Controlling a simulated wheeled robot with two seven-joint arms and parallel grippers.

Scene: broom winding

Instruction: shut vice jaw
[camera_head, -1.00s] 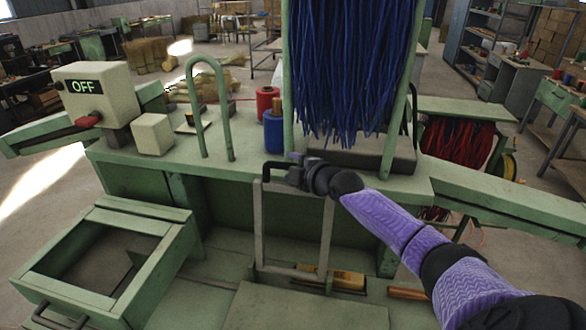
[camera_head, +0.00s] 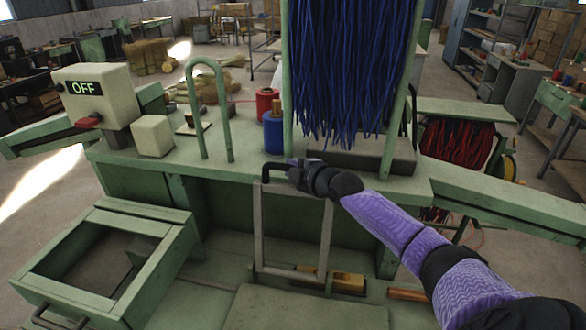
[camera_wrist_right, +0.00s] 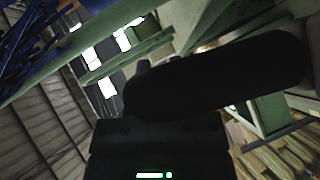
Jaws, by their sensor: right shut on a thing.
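My right gripper (camera_head: 284,173) reaches in from the right and is shut at the top bar of a grey upright frame (camera_head: 328,235) at the front of the green machine. The frame's two legs run down to a low part with a yellow-brown piece (camera_head: 347,282) between or behind them. I cannot tell which part is the vice jaw; the frame looks like its handle. In the right wrist view, the gripper's dark body (camera_wrist_right: 160,140) and a large black shape hide the held part. My left gripper is not in view.
Blue fibres (camera_head: 350,70) hang above the green machine's table (camera_head: 240,165). A green hoop (camera_head: 222,100), red and blue spools (camera_head: 273,130) and a box reading OFF (camera_head: 95,95) stand on the left. An open green drawer (camera_head: 165,255) juts out at lower left.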

